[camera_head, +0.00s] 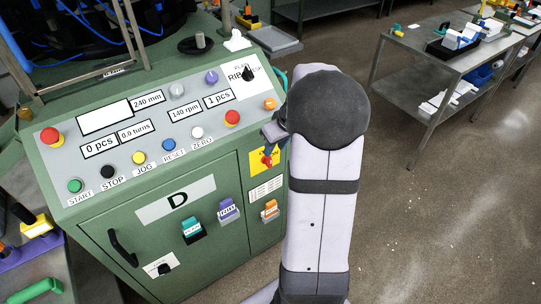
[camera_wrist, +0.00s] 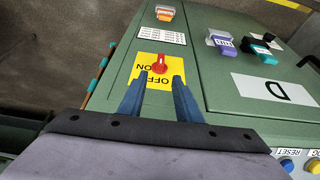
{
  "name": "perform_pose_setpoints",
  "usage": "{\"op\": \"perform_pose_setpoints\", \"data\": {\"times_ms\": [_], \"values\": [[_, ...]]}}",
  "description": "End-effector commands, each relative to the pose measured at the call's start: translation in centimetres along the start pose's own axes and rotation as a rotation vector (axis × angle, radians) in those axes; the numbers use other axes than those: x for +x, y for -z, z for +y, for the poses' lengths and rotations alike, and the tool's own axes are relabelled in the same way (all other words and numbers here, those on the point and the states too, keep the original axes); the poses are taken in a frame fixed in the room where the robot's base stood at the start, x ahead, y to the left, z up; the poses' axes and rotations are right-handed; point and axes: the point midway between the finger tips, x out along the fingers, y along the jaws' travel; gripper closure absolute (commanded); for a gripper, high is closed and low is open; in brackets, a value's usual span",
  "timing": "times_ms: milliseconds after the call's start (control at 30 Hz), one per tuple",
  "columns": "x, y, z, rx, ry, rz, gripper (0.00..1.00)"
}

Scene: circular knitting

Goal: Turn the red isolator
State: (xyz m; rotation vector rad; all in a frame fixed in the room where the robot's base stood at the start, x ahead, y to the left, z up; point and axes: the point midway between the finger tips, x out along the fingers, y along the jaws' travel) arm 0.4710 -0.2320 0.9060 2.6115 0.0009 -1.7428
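The red isolator (camera_head: 266,160) is a small knob on a yellow plate on the green cabinet's front, partly hidden by my arm in the head view. In the wrist view the red isolator (camera_wrist: 159,62) sits on the yellow plate (camera_wrist: 146,83), whose ON and OFF lettering appears upside down. My gripper (camera_wrist: 160,76) has its two blue fingers apart and nothing between them. The fingertips point at the isolator, one towards each side of it. Contact cannot be made out. In the head view my gripper (camera_head: 274,145) is just above the isolator.
The control panel (camera_head: 130,118) with several buttons slopes above the cabinet front. Teal, purple and orange tags or switches (camera_head: 228,210) stick out beside the yellow plate. A black door handle (camera_head: 122,247) is at the left. Open floor (camera_head: 440,215) lies to the right.

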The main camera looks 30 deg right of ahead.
Motion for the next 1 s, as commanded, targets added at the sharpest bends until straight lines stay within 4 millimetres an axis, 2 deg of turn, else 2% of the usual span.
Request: {"op": "perform_pose_setpoints", "data": {"times_ms": [600,1000], "values": [[6.4,0.0,0.0,0.001,0.001,-0.002,0.69],[7.2,0.0,0.0,0.002,0.000,0.000,0.69]]}}
